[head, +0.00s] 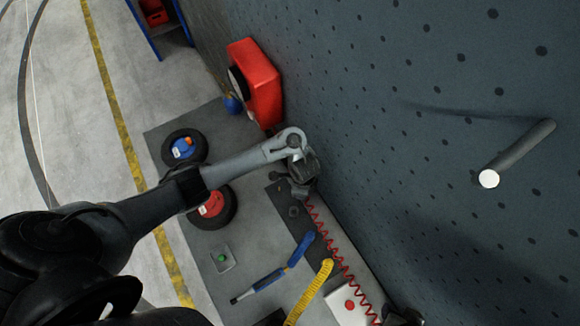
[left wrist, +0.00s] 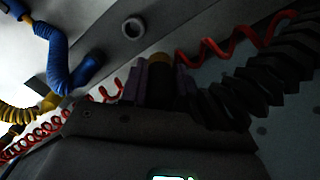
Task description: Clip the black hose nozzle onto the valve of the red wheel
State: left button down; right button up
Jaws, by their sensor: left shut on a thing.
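The red wheel (head: 212,204), a black tyre with a red hub, lies on the grey mat in the head view, partly covered by my left arm. A pale label shows on its hub; I cannot make out the valve. My left gripper (head: 303,184) is right of the wheel, close to the wall. In the left wrist view its fingers (left wrist: 159,82) are shut on the black hose nozzle (left wrist: 160,83), a dark cylinder with a brass-coloured end. The nozzle is not distinct in the head view. A red coiled hose (head: 325,232) runs up to the gripper. My right gripper is not in view.
A blue-hub wheel (head: 184,147) lies beyond the red one. A red box (head: 262,80) is on the wall. Blue (head: 270,280) and yellow (head: 312,293) hoses lie nearer, beside a white box (head: 347,303). A grey peg (head: 518,152) juts from the pegboard. A small green-buttoned plate (head: 222,259) sits on the mat.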

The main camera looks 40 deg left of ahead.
pick_arm(q)
notch_tip(320, 180, up, 6)
jog(key=d+p, duration=0.2)
dwell(0.6)
jog(key=shift+m, duration=0.3)
